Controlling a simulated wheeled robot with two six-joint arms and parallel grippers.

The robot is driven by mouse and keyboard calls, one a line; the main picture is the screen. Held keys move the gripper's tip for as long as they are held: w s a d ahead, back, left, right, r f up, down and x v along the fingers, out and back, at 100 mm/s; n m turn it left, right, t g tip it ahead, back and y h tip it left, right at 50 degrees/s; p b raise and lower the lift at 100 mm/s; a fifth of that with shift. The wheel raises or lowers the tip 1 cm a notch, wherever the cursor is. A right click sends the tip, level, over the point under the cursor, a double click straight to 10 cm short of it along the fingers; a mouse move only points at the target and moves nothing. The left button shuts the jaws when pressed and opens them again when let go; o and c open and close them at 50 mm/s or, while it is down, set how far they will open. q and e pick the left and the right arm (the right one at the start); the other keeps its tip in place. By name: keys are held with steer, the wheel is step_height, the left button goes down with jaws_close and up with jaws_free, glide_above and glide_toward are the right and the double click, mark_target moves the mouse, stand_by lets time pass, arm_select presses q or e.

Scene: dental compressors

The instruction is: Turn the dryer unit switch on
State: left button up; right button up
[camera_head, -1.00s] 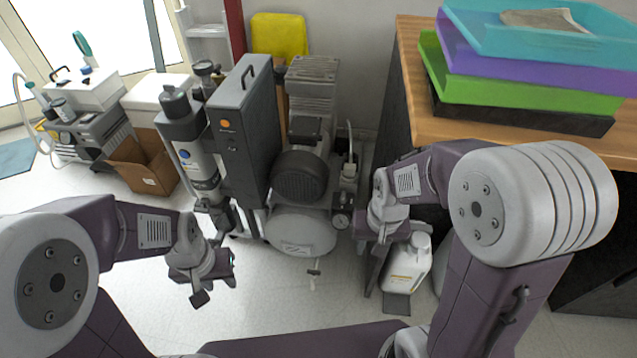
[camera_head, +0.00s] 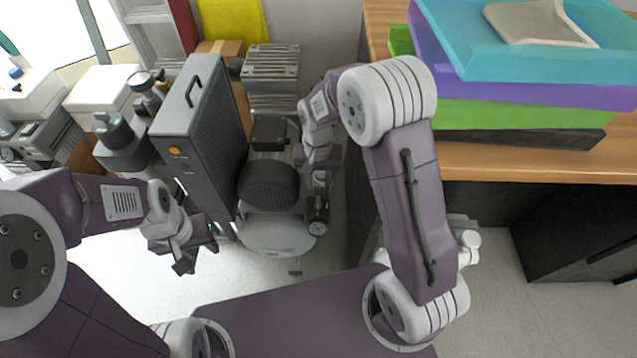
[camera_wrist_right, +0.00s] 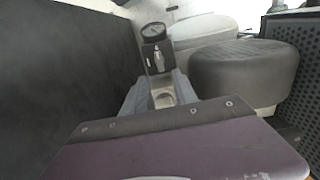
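The dark grey upright cabinet (camera_head: 205,130), perhaps the dryer unit, stands left of the compressor in the head view. A round orange button or knob (camera_head: 175,152) is on its front; I cannot tell its on/off state. My left gripper (camera_head: 200,257) is low in front of the cabinet, open and empty. My right gripper (camera_head: 318,192) is at the compressor's right side, above the round gauge (camera_head: 318,228). In the right wrist view its fingers (camera_wrist_right: 160,92) are apart, with a pale part visible between them and the gauge (camera_wrist_right: 153,32) beyond. Contact is unclear.
The compressor's black motor (camera_head: 268,185) and white tank (camera_head: 275,235) are left of my right gripper. A wooden-topped counter (camera_head: 480,160) with stacked trays (camera_head: 520,95) stands close on the right, its dark side near my right arm. Floor is free in front of the cabinet.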

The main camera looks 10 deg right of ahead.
mark_target(318, 202)
steer(key=f+b, duration=0.2)
steer(key=f, duration=0.2)
steer(key=f+b, duration=0.3)
steer(key=f, duration=0.2)
steer(key=shift+s, duration=0.2)
steer(key=shift+r, duration=0.1)
jaws_close()
